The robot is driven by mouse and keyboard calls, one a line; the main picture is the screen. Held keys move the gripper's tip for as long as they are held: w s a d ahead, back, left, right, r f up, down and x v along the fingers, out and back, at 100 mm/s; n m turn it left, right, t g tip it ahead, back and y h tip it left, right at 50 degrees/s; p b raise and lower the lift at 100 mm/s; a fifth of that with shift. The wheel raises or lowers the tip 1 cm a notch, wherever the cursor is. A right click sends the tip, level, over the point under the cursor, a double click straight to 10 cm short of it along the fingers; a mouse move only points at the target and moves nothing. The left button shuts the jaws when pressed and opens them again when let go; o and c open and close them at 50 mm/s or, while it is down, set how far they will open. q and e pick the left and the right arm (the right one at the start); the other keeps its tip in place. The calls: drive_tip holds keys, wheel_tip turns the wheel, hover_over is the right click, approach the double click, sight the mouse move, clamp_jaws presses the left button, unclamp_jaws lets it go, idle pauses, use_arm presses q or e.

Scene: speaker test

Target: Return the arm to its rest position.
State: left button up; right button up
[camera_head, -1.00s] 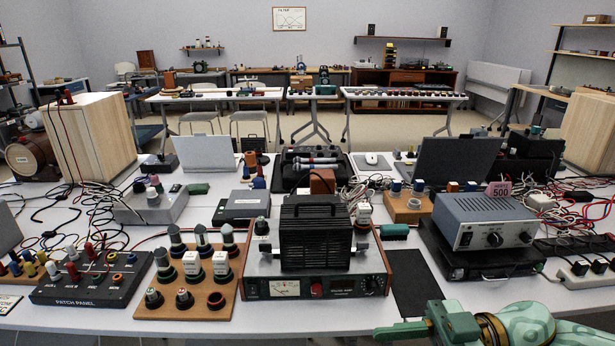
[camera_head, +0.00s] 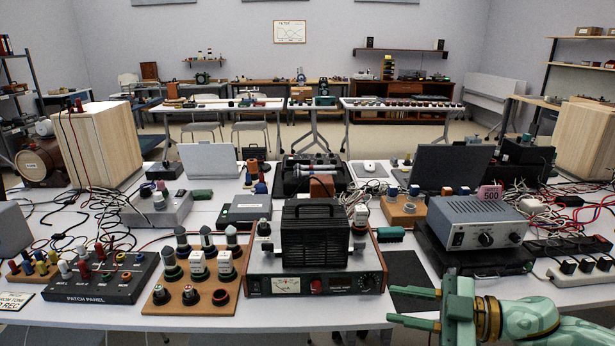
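My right gripper (camera_head: 414,307) comes in from the lower right, in front of the table's front edge. Its two green fingers point left and stand apart with nothing between them. The upper finger shows in front of the black mat (camera_head: 408,268). The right arm's green links run off the right edge. My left gripper and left arm are not in view.
A white table (camera_head: 210,322) is crowded with gear. Loose cables lie at left and right.

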drive_tip(key=w+d+f+m+t+h+p, duration=0.1)
drive_tip(key=w+d+f+m+t+h, duration=0.4)
drive_tip(key=w+d+f+t+h, duration=0.5)
drive_tip(key=s+d+f+m+g+h, duration=0.2)
drive_tip(key=s+d+f, duration=0.1)
drive_tip(key=f, duration=0.5)
drive_tip(key=s+d+f+m+g+h+p, duration=0.1)
drive_tip(key=s+d+f+m+g+h, duration=0.15)
drive_tip(key=f, duration=0.65)
drive_tip(key=s+d+f+m+g+h, duration=0.1)
drive_tip(key=s+d+f, duration=0.25)
drive_tip(key=f, duration=0.45)
drive_tip(key=s+a+f+m+g+h+p, duration=0.1)
drive_tip(key=s+f+g, duration=0.1)
drive_tip(key=s+f, duration=0.5)
drive_tip(key=s+f+m+g, duration=0.15)
drive_tip(key=s+f, duration=0.25)
drive_tip(key=s, duration=0.6)
drive_tip(key=s+a+f+m+g+h+p, duration=0.1)
drive_tip(key=s+f+g, duration=0.1)
drive_tip(key=s+f, duration=0.5)
drive_tip(key=s+a+m+g, duration=0.1)
drive_tip(key=s+a, duration=0.3)
drive_tip(key=s, duration=1)
drive_tip(key=s+a+m+g+y, duration=0.1)
drive_tip(key=s+a+g, duration=0.2)
drive_tip(key=s, duration=1.2)
drive_tip(key=shift+a+f+g, duration=0.2)
drive_tip(key=shift+a+g, duration=0.2)
drive_tip(key=shift+a, duration=0.1)
